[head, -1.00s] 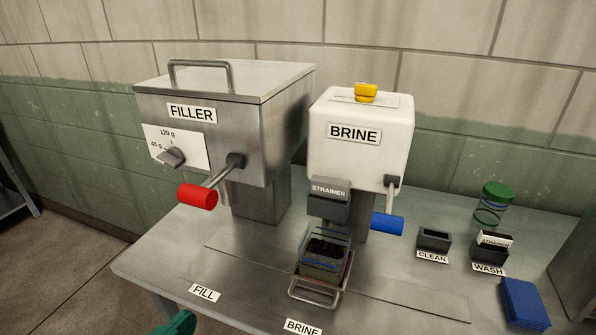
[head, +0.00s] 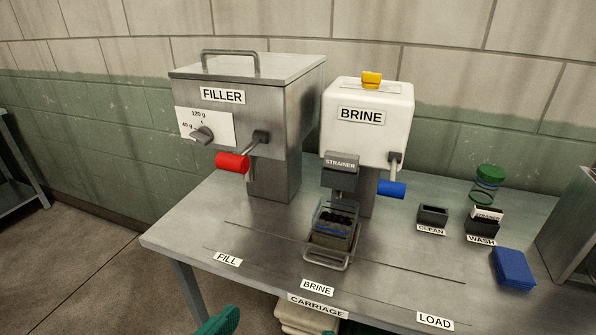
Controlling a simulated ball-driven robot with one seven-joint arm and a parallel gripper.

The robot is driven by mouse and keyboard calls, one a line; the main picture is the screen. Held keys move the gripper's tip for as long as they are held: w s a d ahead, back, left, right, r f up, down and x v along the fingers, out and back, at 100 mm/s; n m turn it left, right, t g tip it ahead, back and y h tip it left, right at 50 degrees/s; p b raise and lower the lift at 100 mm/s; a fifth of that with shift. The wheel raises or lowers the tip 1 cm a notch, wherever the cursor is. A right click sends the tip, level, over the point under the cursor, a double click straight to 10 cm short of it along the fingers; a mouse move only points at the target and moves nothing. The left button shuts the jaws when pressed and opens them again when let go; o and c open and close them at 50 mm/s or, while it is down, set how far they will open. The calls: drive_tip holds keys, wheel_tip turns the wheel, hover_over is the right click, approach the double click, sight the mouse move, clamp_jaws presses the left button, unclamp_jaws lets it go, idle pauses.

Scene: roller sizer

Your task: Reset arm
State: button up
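My gripper is not in view. Teal shapes and a pale one show at the bottom edge, in front of the table; I cannot tell if they belong to my arm. The steel filler (head: 250,105) has a red-handled lever (head: 232,163) and a dial marked 40 g and 120 g. The white brine unit (head: 366,125) has a yellow knob (head: 371,79) on top and a blue-handled lever (head: 391,189). A clear jar with dark contents (head: 337,217) stands in the wire-handled carriage (head: 325,262) under the strainer (head: 340,178).
On the steel table (head: 215,215), right of the brine unit, are the CLEAN holder (head: 432,215), the WASH holder (head: 484,222) with a strainer in it, a green-lidded jar (head: 489,182) and a blue cloth (head: 512,268). The left and front of the tabletop are clear.

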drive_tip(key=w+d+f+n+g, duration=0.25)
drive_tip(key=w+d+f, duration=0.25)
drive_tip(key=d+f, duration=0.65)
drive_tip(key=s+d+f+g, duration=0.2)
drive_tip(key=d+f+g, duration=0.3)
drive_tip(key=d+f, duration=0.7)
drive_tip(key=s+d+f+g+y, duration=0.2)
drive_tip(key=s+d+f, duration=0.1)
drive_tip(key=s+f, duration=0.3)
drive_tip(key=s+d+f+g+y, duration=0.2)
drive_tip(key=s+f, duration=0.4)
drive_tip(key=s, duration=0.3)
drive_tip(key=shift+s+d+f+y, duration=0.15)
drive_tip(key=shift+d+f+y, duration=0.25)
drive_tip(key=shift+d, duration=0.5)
